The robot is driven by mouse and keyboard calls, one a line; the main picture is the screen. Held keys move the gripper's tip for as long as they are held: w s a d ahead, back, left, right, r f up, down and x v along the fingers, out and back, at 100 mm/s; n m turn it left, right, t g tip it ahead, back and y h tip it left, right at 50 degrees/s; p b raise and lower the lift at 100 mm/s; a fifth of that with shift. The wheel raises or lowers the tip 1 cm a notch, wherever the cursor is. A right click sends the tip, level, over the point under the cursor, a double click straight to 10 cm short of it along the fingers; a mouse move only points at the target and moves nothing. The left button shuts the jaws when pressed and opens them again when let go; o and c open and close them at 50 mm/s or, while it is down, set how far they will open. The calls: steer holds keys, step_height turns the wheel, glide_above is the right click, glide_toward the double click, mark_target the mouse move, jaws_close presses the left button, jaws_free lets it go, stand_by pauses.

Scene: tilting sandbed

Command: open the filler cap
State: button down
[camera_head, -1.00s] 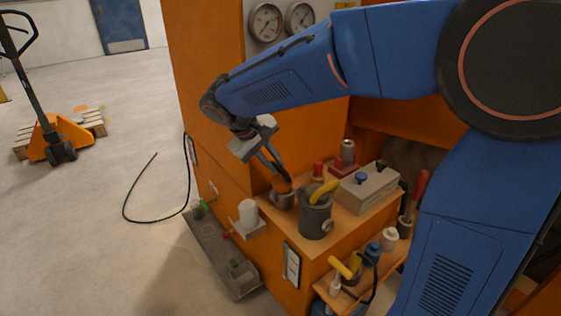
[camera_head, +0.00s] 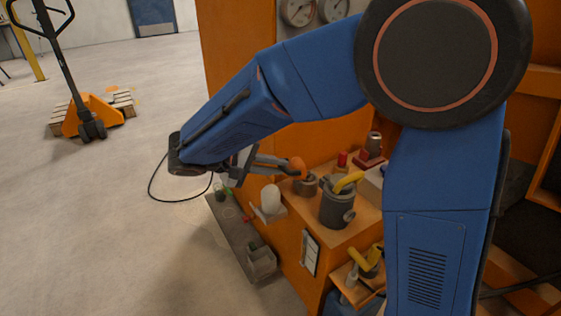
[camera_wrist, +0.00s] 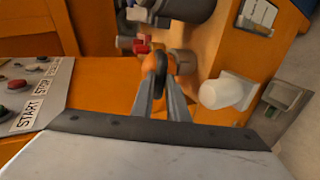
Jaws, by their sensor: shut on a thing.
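The filler cap (camera_head: 297,168) is orange and rounded. It is at the grey metal filler neck (camera_head: 306,187) on the machine's ledge, and looks tipped up on edge rather than lying flat. My gripper (camera_head: 285,166) reaches it almost level from the left and is shut on it. In the wrist view the cap (camera_wrist: 149,65) and its dark side are between the fingertips (camera_wrist: 157,85), and the neck (camera_wrist: 183,61) is just to the right. The fingers hide part of the cap. I cannot see whether a hinge joins cap and neck.
A grey canister (camera_head: 337,208) with a yellow handle stands close right of the neck. A white rounded part (camera_head: 271,199) is on a bracket in front. A red-topped part (camera_head: 342,159) stands behind. A control panel (camera_wrist: 30,90) is left in the wrist view.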

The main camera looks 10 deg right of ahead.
steer(key=shift+s+a+f, duration=0.1)
steer(key=shift+a+f, duration=0.05)
steer(key=shift+f, duration=0.25)
steer(key=c, duration=1.7)
jaws_free()
steer(key=v, duration=1.7)
steer(key=shift+a, duration=0.15)
